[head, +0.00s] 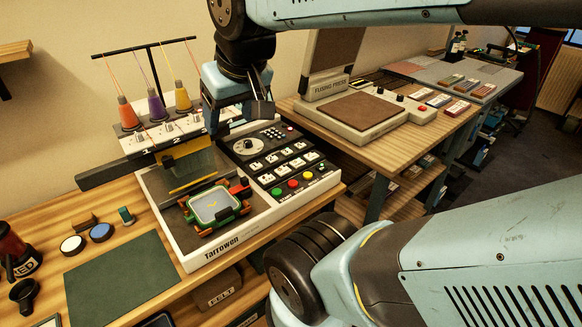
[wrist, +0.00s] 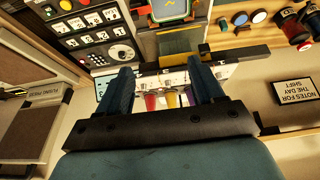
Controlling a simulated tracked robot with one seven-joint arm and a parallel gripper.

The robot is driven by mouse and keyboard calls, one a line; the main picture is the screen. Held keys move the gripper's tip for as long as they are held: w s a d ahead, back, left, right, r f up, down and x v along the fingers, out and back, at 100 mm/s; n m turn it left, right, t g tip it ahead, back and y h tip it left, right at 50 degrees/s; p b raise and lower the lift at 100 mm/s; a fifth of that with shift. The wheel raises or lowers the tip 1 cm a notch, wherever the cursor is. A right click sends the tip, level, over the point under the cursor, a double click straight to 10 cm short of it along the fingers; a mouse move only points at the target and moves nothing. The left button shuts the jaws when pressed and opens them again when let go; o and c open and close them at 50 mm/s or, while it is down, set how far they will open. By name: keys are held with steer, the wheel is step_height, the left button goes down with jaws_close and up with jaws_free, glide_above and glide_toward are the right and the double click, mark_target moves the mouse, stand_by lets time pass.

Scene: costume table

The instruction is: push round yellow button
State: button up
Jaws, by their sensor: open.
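The round yellow button (head: 307,175) is in the row along the front edge of the embroidery machine's black control panel, right of a red button (head: 293,184) and a green button (head: 276,191). Nothing covers the button.
Thread cones (head: 156,107) stand left of my gripper, with threads up to a bar. The machine's dark arm and yellow head (head: 187,163) lie below left. A fusing press (head: 366,113) stands on the table to the right. The air over the control panel looks clear.

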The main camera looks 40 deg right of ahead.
jaws_close()
stand_by(0.4)
stand_by(1.1)
